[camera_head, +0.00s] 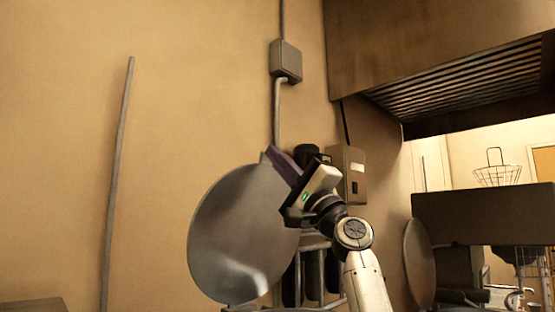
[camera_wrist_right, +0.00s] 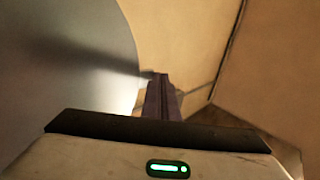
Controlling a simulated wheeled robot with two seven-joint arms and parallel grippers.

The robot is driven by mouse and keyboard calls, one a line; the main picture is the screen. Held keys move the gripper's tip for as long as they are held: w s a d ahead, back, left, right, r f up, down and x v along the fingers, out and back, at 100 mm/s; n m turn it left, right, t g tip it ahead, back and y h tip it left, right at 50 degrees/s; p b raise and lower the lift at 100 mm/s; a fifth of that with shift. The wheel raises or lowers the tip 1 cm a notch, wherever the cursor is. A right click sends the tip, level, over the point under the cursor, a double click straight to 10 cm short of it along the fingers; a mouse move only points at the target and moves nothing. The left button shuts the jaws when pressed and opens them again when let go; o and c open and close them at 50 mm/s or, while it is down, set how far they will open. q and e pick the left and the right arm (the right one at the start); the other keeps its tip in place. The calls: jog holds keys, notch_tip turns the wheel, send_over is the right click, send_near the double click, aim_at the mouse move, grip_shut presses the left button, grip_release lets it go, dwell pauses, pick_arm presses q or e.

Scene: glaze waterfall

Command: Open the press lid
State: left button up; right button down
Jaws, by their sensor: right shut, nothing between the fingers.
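The press lid appears to be the large round grey metal disc (camera_head: 235,240) in the head view, raised and standing steeply with its broad face showing. My right gripper (camera_head: 271,152) is at the disc's upper right edge, its dark purple fingers shut together and empty. In the right wrist view the shut fingers (camera_wrist_right: 159,80) point away beside the curved edge of the grey disc (camera_wrist_right: 65,70), which fills the left side. I cannot tell whether the fingers touch the disc. The press body is mostly hidden behind the disc and my right arm. My left gripper is not in view.
A second round disc (camera_head: 419,262) stands on edge to the right of my right arm. A wall box (camera_head: 348,175) and a conduit box (camera_head: 286,61) are on the tan wall. A large hood (camera_head: 440,55) hangs at upper right. A wire basket (camera_head: 497,173) sits farther back.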

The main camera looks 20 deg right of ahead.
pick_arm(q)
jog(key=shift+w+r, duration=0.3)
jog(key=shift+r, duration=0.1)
pick_arm(e)
jog(key=shift+w+a+r+g, duration=0.2)
jog(key=shift+w+a, duration=0.05)
jog(key=shift+w, duration=0.3)
jog(key=shift+w+a+r+g, duration=0.2)
jog(key=shift+w+a, duration=0.05)
jog(key=shift+w, duration=0.3)
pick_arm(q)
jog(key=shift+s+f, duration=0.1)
pick_arm(e)
jog(key=shift+f, duration=0.1)
